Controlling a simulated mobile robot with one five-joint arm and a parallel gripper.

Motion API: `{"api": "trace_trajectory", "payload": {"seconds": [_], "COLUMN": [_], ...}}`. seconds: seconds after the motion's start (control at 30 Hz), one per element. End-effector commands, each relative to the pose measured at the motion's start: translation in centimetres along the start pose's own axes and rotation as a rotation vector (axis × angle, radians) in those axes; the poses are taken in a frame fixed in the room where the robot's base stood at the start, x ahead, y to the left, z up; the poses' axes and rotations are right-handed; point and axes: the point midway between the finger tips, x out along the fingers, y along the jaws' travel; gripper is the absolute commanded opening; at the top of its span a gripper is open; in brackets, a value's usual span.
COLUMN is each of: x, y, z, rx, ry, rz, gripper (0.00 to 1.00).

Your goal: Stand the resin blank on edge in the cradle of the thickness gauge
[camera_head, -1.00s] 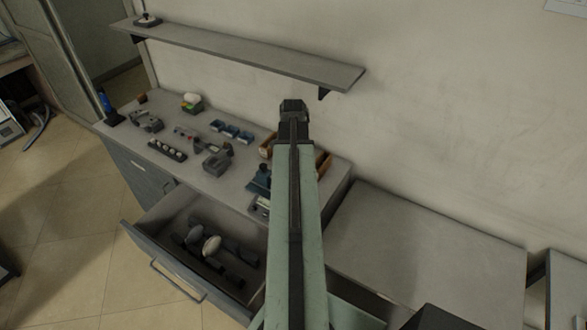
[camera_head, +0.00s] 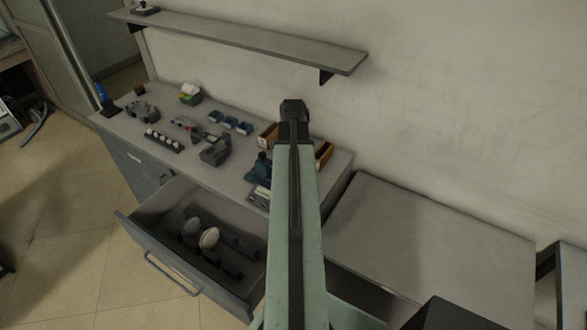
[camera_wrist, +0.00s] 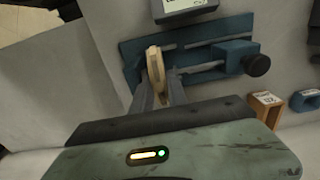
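The tan resin blank (camera_wrist: 156,66) is upright and seen nearly edge-on in the wrist view, between the two fingers of my gripper (camera_wrist: 157,88). The fingers look shut on its near part. Behind and beneath it is the blue thickness gauge (camera_wrist: 203,52), with rails, a block and a dark round knob on the right. The blank overlaps the gauge's left half in the picture; I cannot tell whether it touches the cradle, which it partly hides. In the head view the gauge (camera_head: 262,165) shows just left of my arm, and my fingertips are hidden.
An open drawer (camera_head: 152,240) holds a dark rack with pale discs (camera_head: 209,237). A grey display box (camera_wrist: 183,6) adjoins the gauge. Wooden and blue bins (camera_wrist: 264,106) stand to its right. Other tools crowd the bench's left; a shelf (camera_head: 240,40) hangs above. The right-hand bench (camera_head: 430,245) is bare.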

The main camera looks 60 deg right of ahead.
Motion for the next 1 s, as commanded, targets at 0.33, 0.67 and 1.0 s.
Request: {"api": "trace_trajectory", "payload": {"seconds": [0.33, 0.67, 1.0], "x": [0.6, -1.8, -7.9], "y": [0.4, 0.5, 0.4], "z": [0.4, 0.4, 0.3], "rx": [0.005, 0.005, 0.004], "ry": [-0.012, -0.009, 0.004], "rz": [0.007, 0.006, -0.001], "gripper": [0.43, 0.43, 0.43]}}
